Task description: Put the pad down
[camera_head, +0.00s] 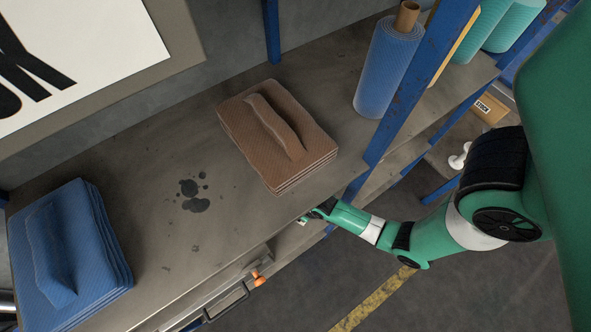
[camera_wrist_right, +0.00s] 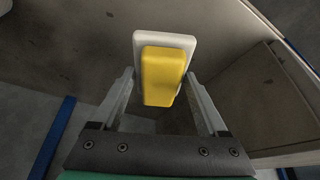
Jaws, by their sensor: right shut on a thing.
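The pad (camera_wrist_right: 163,75), a yellow block on a white backing, sits between the fingers of my right gripper (camera_wrist_right: 162,92) in the right wrist view. My right gripper is shut on it. In the head view my right gripper (camera_head: 308,217) is at the front edge of the grey worktop (camera_head: 235,225), just in front of the brown stack. Only a small pale bit shows at its tip there, so the pad is mostly hidden in that view. My left gripper is not in view.
A brown folded cloth stack (camera_head: 276,135) lies on the worktop, and a blue one (camera_head: 68,255) lies at the left. A blue roll (camera_head: 388,68) stands behind a blue post (camera_head: 420,85). Dark stains (camera_head: 192,195) mark the bare middle. An orange-tipped handle (camera_head: 228,300) is below the front edge.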

